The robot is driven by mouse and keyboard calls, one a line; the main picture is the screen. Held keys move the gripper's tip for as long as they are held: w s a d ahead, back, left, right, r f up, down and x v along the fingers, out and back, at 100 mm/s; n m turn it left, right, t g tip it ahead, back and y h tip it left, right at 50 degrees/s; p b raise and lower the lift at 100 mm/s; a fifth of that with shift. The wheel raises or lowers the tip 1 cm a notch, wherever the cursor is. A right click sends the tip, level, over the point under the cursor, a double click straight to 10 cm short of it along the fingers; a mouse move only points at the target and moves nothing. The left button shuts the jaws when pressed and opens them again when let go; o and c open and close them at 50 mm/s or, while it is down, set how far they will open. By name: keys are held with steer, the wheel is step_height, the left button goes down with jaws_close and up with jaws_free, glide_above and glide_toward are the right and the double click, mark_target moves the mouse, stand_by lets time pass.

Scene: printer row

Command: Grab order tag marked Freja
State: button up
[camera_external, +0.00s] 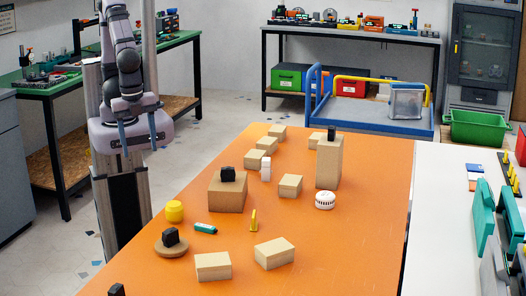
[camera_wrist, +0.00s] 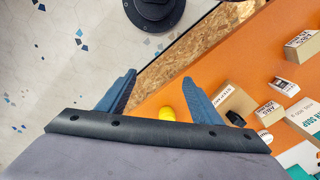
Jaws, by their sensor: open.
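My gripper (camera_external: 138,136) is open and empty. It hangs beyond the left edge of the orange table, at the upper left. In the wrist view its two blue fingers (camera_wrist: 158,80) are spread wide, with the table's edge and floor below. I cannot read the name Freja in either view, so I cannot tell which thing is the order tag. Small black pieces stand on a cardboard block (camera_external: 227,192), on a round tan disc (camera_external: 172,247) and on a tall cardboard box (camera_external: 328,163). Another black piece (camera_external: 117,290) shows at the bottom edge.
The orange table (camera_external: 330,250) also holds several cardboard boxes, a yellow cylinder (camera_external: 174,211), a teal piece (camera_external: 205,228), a yellow upright piece (camera_external: 253,220), a white bottle (camera_external: 266,169) and a white round item (camera_external: 325,200). The right front is clear.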

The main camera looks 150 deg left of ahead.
steer(key=w+a+f+m+y+b, duration=0.2)
steer(key=w+a+m+y, duration=0.25)
steer(key=a+m, duration=0.35)
steer(key=w+a+r+m+t+y+b, duration=0.1)
steer(key=w+a+m+t+y, duration=0.25)
steer(key=w+m, duration=0.5)
steer(key=w+a+r+m+t+y+b, duration=0.1)
steer(key=w+a+m+t+y+b, duration=0.2)
steer(key=w+m, duration=0.55)
steer(key=n+p, duration=0.1)
steer(key=n, duration=0.1)
glide_toward(254, 219)
steer(key=s, duration=0.4)
steer(key=shift+d+f+t, duration=0.1)
steer(key=shift+f+t, duration=0.05)
steer(key=shift+t, duration=0.2)
steer(key=shift+f, duration=0.3)
steer(key=p+x, duration=0.2)
steer(key=x, duration=0.4)
steer(key=shift+p+x, duration=1)
steer(key=shift+x, duration=2.05)
steer(key=shift+w+d, duration=0.15)
steer(key=shift+w, duration=0.05)
steer(key=shift+c, duration=0.6)
